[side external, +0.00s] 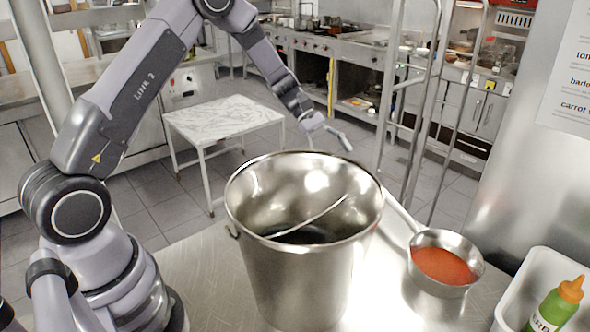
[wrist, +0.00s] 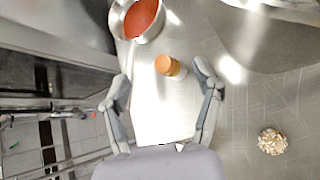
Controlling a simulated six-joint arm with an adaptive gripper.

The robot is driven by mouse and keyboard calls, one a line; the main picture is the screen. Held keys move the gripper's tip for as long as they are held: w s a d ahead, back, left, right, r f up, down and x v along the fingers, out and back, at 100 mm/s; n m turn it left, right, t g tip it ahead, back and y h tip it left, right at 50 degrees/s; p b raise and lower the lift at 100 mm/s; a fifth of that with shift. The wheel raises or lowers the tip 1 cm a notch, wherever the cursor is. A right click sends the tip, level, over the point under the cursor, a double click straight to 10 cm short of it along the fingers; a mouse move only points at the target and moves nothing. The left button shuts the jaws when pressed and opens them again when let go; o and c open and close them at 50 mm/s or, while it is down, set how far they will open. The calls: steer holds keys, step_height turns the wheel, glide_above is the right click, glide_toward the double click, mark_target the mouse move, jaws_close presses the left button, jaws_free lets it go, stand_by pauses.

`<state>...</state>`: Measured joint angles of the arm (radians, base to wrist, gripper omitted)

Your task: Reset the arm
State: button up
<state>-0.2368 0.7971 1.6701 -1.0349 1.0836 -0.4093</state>
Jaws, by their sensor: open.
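My gripper (side external: 330,130) is raised behind and above the bucket's far rim in the side view. In the wrist view my gripper (wrist: 161,82) has its two fingers spread wide, with nothing held between them. An orange-topped container (wrist: 168,66) appears between the fingertips in that picture, lower down and apart from them. My arm arches over from the left in the side view. The task names no object.
A large metal bucket (side external: 265,265) stands on the steel counter (side external: 200,270). A saucepan of red sauce (side external: 444,265) is right of it. A white tray (side external: 540,262) holds a green bottle (side external: 552,310). A beige lumpy piece (wrist: 271,141) lies right in the wrist view.

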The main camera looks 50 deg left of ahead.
steer(key=s+d+r+m+y, duration=0.1)
steer(key=s+r+m+y, duration=0.4)
steer(key=s+r+m, duration=0.75)
steer(key=s+a+r+m+t+y, duration=0.1)
steer(key=s+a+r+t+y, duration=0.1)
steer(key=s, duration=0.8)
steer(key=s+a+r+m+t+y, duration=0.2)
steer(key=s+r, duration=0.2)
steer(key=s, duration=0.7)
steer(key=shift+a+r+y, duration=0.2)
steer(key=shift+r+y, duration=0.05)
steer(key=shift+y, duration=0.15)
